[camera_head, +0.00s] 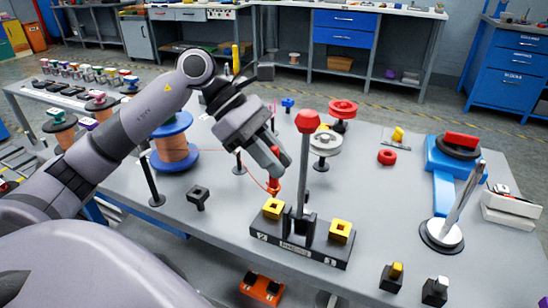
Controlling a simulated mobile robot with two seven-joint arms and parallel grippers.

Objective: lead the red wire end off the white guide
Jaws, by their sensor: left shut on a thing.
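My left gripper (276,170) is shut on the red wire end (274,186), a small red piece pointing down above the table. A thin red wire (256,179) curves from it, up and to the left. The wire's full path is partly hidden behind my left arm. A white wheel-shaped guide (326,144) stands on a post to the right of the gripper, apart from it. I cannot tell whether the wire touches the white guide. A blue-flanged spool (172,120) stands to the left. My right gripper is not in view.
A red-topped lever (307,122) rises from a black base with yellow sockets (341,229), close to the gripper. A red wheel (343,109) stands behind the white guide. Dark posts (151,181) stand at left. The table (385,205) is clear at centre right.

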